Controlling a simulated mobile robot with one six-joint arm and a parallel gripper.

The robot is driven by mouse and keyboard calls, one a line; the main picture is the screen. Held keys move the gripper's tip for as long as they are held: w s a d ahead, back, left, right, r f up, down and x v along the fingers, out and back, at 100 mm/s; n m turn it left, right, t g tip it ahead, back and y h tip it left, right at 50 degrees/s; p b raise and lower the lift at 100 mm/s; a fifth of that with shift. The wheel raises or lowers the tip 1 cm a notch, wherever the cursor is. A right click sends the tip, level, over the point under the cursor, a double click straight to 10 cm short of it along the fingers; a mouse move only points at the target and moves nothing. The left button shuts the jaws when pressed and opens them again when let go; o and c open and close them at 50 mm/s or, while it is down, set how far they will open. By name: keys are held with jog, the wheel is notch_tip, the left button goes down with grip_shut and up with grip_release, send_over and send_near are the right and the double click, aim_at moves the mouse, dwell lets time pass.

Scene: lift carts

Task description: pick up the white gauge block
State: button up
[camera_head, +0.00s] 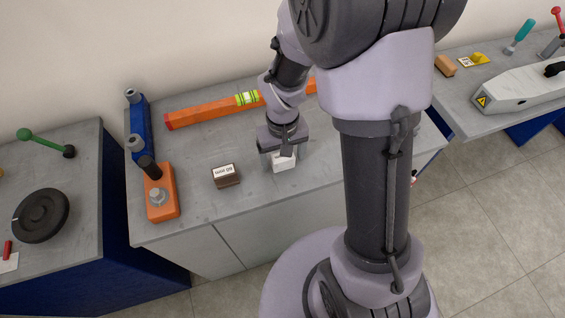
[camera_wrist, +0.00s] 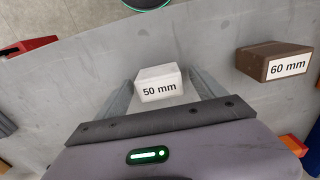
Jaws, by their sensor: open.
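The white gauge block (camera_wrist: 158,84), labelled "50 mm", sits on the grey worktop (camera_wrist: 75,90). In the wrist view it lies between the two fingers of my gripper (camera_wrist: 160,92), with a gap visible on each side. The gripper is open. In the head view my gripper (camera_head: 279,163) is low over the worktop, and the white block (camera_head: 284,163) shows partly behind and between the fingers. I cannot tell from these views how far down the block the fingers reach.
A brown block (camera_head: 226,175) stands left of my gripper; in the wrist view it reads "60 mm" (camera_wrist: 272,60). An orange level (camera_head: 212,110) lies behind. Worktop around the white block is clear.

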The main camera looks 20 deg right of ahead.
jog(key=shift+r, duration=0.1)
jog(key=shift+c, duration=0.4)
grip_shut()
jog(key=shift+r, duration=0.15)
